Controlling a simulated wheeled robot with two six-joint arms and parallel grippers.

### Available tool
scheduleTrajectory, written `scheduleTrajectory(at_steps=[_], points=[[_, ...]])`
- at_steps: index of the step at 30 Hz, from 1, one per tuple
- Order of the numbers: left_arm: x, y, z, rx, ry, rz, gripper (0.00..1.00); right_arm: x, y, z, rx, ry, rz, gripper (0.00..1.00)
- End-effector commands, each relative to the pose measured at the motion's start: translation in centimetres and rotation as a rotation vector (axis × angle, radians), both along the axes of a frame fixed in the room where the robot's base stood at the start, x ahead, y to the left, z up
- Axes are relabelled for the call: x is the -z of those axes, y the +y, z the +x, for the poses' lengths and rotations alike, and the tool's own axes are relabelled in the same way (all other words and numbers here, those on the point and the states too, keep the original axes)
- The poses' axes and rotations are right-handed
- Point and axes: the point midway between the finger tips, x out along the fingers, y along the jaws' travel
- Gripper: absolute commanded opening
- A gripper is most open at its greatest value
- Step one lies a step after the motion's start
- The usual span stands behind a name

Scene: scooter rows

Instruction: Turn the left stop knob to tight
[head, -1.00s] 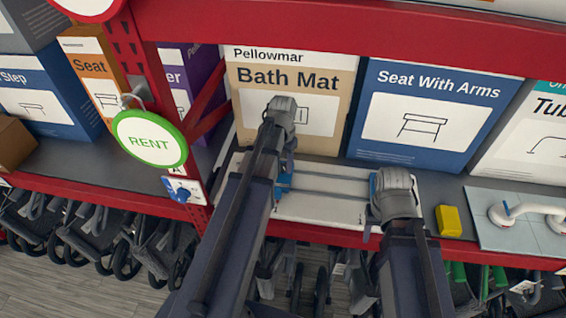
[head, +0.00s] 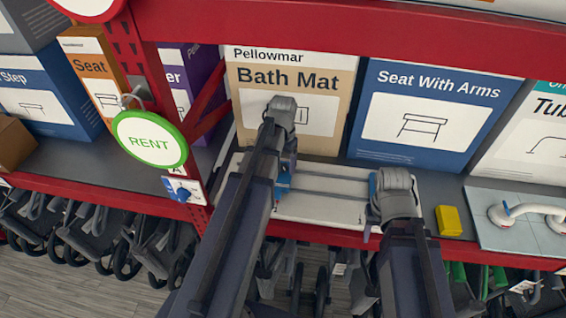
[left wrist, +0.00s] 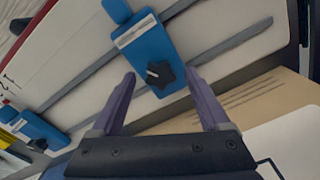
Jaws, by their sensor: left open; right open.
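A white board (head: 325,208) with two grey rails lies on the shelf. The left blue stop (head: 283,182) sits on it; in the left wrist view this stop (left wrist: 148,48) carries a black star-shaped knob (left wrist: 160,76) with a pale mark on top. My left gripper (left wrist: 161,74) is open, one finger on each side of the knob, with gaps visible; I cannot tell its exact height over it. In the head view my left arm partly hides that stop. The right blue stop (head: 373,186) is beside my right gripper (head: 394,192), whose fingertips are hidden.
A Bath Mat box (head: 255,120) and a blue Seat With Arms box (head: 425,145) stand behind the board. A yellow block (head: 448,220) and a white grab bar (head: 530,210) are to the right. A red upright and round RENT sign (head: 149,139) are at left.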

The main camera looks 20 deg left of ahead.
Motion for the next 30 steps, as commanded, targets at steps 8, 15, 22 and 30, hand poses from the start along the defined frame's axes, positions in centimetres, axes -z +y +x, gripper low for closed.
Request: scheduleTrajectory(at_steps=[8, 15, 22, 30], points=[[-2.0, 0.0, 0.0, 0.000, 0.000, 0.000, 0.79, -2.0, 0.0, 0.0, -0.001, 0.001, 0.000, 0.50], [-5.2, 0.0, 0.0, 0.000, 0.000, 0.000, 0.79, -5.2, 0.0, 0.0, -0.002, 0.002, -0.001, 0.50], [-7.6, 0.0, 0.0, 0.000, 0.000, 0.000, 0.79, -7.6, 0.0, -0.1, 0.009, 0.002, 0.000, 0.50], [-7.7, 0.0, 0.0, 0.000, 0.000, 0.000, 0.79, -7.7, 0.0, -0.1, 0.014, 0.002, 0.001, 0.50]])
